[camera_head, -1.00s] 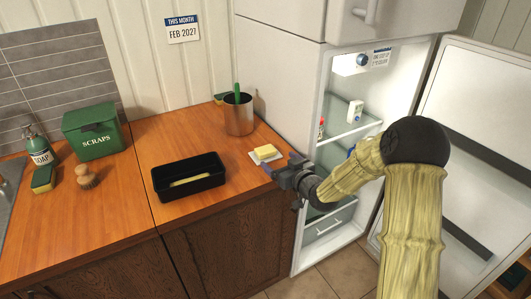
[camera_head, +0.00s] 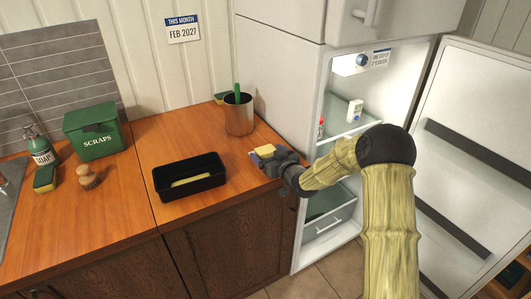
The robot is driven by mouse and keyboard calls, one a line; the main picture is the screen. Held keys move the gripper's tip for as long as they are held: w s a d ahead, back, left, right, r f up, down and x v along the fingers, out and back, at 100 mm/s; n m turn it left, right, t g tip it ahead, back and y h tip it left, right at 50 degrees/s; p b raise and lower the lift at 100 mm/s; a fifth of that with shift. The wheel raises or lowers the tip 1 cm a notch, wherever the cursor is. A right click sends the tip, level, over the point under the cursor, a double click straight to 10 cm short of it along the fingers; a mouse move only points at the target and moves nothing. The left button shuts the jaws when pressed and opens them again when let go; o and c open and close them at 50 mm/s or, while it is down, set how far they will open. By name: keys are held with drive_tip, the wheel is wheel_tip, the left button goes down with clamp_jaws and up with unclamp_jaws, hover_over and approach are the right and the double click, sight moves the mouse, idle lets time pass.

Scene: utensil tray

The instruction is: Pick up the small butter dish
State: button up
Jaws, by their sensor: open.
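The small butter dish (camera_head: 254,158) is a pale dish with a yellow block of butter (camera_head: 265,150) on it, on the wooden counter near its right end. My gripper (camera_head: 267,158) is open at the dish's right front side, and its fingers overlap the dish in the picture. The gripper hides much of the dish's near and right side. I cannot tell whether the fingers touch it.
A black tray (camera_head: 160,184) with a pale yellow utensil lies left of the dish. A metal pot (camera_head: 239,118) stands behind it. The open fridge (camera_head: 310,225) is to the right. A green scraps bin (camera_head: 95,135), soap bottle (camera_head: 41,152) and brush (camera_head: 88,178) stand at the left.

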sight(269, 152)
idle(0.5)
drive_tip(key=c, duration=1.3)
wheel_tip(269, 152, up, 10)
drive_tip(key=shift+r, duration=0.1)
